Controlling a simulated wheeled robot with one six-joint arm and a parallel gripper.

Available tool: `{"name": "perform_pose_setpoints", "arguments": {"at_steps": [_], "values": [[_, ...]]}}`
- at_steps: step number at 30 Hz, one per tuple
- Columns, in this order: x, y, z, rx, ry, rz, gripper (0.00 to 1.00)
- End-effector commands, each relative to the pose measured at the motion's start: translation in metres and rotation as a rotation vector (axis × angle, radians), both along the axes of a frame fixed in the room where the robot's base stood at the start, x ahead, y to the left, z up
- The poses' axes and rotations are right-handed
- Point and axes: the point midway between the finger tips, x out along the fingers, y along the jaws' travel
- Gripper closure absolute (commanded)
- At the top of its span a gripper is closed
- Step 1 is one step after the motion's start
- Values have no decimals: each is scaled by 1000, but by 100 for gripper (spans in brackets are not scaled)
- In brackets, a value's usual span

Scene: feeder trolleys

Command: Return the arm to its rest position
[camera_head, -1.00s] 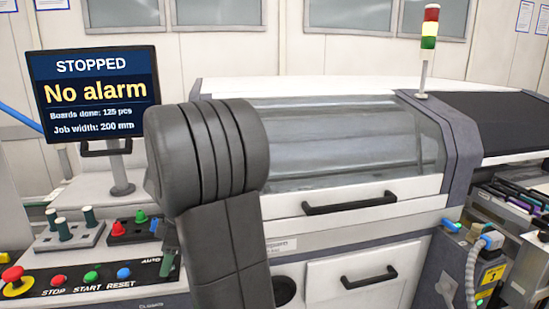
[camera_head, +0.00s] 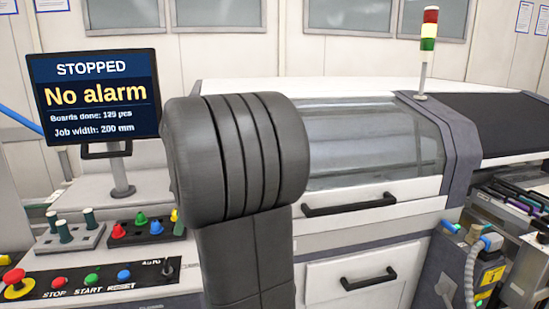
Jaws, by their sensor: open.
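My arm (camera_head: 238,160) stands up in the middle of the picture, with a thick dark grey ribbed joint at its top and a link running down out of the frame. My gripper is not in view; it is either hidden behind the arm or outside the frame. The arm covers the left part of the machine (camera_head: 365,245) and the right end of the button panel. No held object shows.
The panel (camera_head: 60,290) at lower left has buttons marked STOP, START and RESET. A monitor (camera_head: 95,95) reads STOPPED, No alarm. Nozzle-like pieces stand on a grey rack (camera_head: 70,240). A signal tower (camera_head: 428,45) rises at right. Feeders (camera_head: 515,205) sit at the right edge.

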Motion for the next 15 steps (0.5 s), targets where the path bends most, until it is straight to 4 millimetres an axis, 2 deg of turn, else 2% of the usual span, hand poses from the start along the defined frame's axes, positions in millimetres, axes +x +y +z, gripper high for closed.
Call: {"name": "perform_pose_setpoints", "arguments": {"at_steps": [1, 15], "values": [[-3, 5, -15, -5, 11, 4, 44], [-12, 40, -103, -4, 8, 4, 44]]}}
